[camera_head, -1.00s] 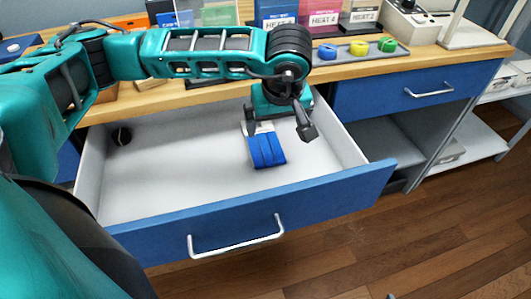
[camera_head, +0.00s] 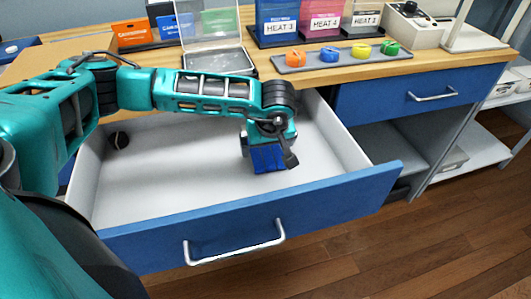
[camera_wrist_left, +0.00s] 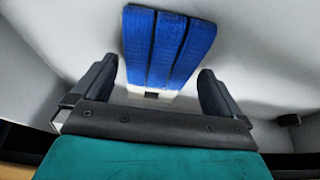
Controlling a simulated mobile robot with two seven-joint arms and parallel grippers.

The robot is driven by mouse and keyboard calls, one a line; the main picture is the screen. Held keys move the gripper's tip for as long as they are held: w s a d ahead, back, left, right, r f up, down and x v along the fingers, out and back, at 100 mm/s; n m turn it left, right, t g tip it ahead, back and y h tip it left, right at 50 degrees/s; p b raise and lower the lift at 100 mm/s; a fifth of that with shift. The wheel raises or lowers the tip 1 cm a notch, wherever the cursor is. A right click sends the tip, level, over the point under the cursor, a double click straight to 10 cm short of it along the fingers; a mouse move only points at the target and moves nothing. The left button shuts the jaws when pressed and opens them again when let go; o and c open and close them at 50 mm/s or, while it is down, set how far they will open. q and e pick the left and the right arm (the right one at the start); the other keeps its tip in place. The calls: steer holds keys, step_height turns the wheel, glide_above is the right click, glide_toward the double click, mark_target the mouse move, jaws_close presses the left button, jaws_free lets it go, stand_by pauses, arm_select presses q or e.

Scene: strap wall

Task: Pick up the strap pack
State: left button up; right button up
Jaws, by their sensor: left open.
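The strap pack (camera_head: 267,158) is a blue bundle of several side-by-side straps with a pale band, lying on the floor of the open drawer (camera_head: 190,165). My left gripper (camera_head: 268,155) is down in the drawer over the pack and partly hides it in the head view. In the left wrist view the strap pack (camera_wrist_left: 167,45) lies ahead, its near pale end between the two open fingers (camera_wrist_left: 158,92). There is a gap between each finger and the pack. Whether the fingertips reach down beside it is hard to tell. My right gripper is not in view.
The drawer's blue front (camera_head: 260,215) with its handle and its pale side walls surround the left gripper. A dark round thing (camera_head: 119,140) lies at the drawer's left. On the worktop are a tray of coloured rolls (camera_head: 340,57) and a clear-lidded case (camera_head: 215,60).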

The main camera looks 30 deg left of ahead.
mark_target(265, 151)
arm_select(q)
steer(key=shift+w+a+f, duration=0.15)
steer(key=shift+f, duration=0.4)
steer(key=shift+f, duration=0.1)
steer(key=shift+c, duration=0.5)
steer(key=c, duration=0.7)
steer(key=shift+a+r, duration=0.1)
steer(key=shift+r, duration=0.5)
step_height(265, 151, up, 6)
steer(key=shift+r+p, duration=0.1)
steer(key=shift+p, duration=0.45)
steer(key=s+a, duration=0.4)
steer(key=s, duration=0.1)
steer(key=s+a, duration=0.4)
steer(key=s, duration=0.1)
steer(key=s+a, duration=0.4)
steer(key=s, duration=0.1)
steer(key=shift+s+a+b, duration=0.1)
steer(key=shift+a+b, duration=0.2)
steer(key=shift+a, duration=0.1)
